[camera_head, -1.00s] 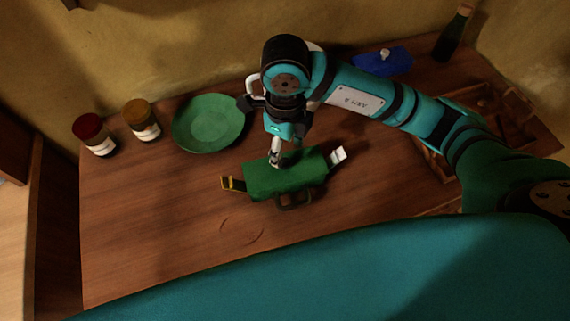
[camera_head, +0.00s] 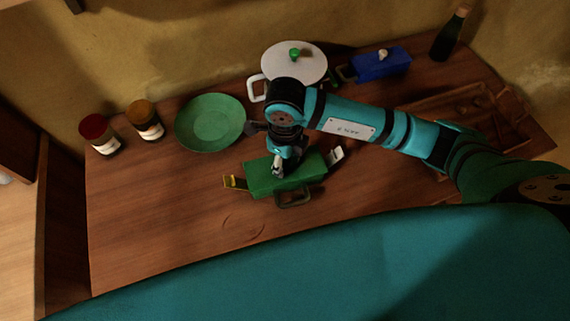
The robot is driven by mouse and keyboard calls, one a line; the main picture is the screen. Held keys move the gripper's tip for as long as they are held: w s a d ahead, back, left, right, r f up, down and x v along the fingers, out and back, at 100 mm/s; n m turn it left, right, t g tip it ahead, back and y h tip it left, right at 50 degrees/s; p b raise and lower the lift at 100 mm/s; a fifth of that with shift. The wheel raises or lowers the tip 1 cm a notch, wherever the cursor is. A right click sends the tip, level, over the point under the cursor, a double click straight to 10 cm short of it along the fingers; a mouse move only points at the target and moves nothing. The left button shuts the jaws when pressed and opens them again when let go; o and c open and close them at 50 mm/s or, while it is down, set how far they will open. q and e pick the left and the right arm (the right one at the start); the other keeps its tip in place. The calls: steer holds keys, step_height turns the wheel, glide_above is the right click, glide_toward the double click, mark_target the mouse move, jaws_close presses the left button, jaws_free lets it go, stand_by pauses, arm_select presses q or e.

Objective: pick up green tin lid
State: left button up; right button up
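The green tin (camera_head: 300,178) sits on the wooden counter in the middle of the view, with its flat green top facing up. I cannot clearly tell the lid from the tin's body, and any knob is hidden behind my gripper. My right gripper (camera_head: 278,170) points down onto the left-middle of the green top. Its fingertips are at or very near the top; whether they are open or closed on something is too small to tell. My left gripper is not in view.
A dark handle (camera_head: 295,198) is at the tin's front, with a yellow clip (camera_head: 235,183) and a white clip (camera_head: 335,157) beside it. Behind are a green plate (camera_head: 210,122), white pot (camera_head: 294,65), blue tin (camera_head: 382,65), two jars and a bottle (camera_head: 449,35). The front-left counter is clear.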

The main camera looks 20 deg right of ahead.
jaws_close()
steer(key=shift+r, duration=0.1)
